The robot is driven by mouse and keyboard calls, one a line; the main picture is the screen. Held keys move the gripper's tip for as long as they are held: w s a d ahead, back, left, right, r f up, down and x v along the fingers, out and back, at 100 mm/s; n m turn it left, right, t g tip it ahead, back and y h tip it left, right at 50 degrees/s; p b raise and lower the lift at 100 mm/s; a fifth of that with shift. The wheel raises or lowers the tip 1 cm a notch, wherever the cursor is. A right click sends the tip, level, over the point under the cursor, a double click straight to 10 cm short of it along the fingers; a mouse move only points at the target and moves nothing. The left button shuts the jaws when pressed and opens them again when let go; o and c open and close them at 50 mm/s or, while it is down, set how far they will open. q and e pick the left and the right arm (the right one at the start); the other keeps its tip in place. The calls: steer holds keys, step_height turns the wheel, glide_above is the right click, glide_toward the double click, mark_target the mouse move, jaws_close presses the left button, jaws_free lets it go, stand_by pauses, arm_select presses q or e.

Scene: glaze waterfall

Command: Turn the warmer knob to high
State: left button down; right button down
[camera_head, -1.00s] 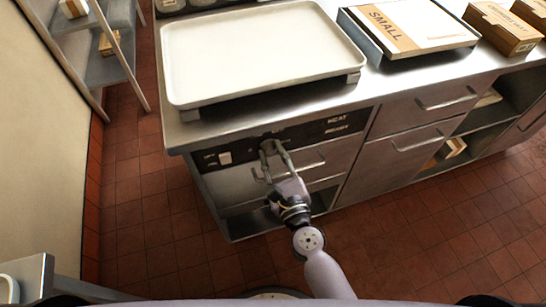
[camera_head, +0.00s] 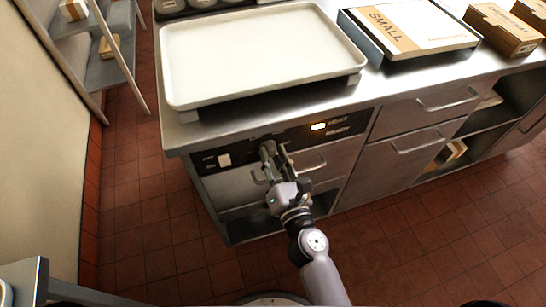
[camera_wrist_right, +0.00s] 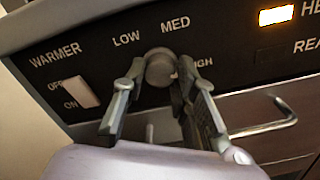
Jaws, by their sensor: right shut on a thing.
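The warmer knob (camera_wrist_right: 160,68) is a round dark grey dial on the black control panel (camera_wrist_right: 100,50), with LOW, MED and HIGH printed around it. A small light mark on the knob's right side is toward the HIGH label, which is partly covered by a finger. My right gripper (camera_wrist_right: 160,85) is shut on the knob, one finger on each side; it also shows in the head view (camera_head: 270,153). The orange light (camera_wrist_right: 277,16) by HEAT is lit, and it shows in the head view (camera_head: 318,127). My left gripper is not in view.
A white on/off rocker switch (camera_wrist_right: 82,92) sits left of the knob. A drawer handle (camera_wrist_right: 270,115) juts out at the lower right. A large pale tray (camera_head: 260,50) stands on the counter above. Red tiled floor (camera_head: 400,240) is open in front.

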steer(key=shift+f, duration=0.1)
stand_by(0.5)
steer(key=c, duration=1.3)
jaws_free()
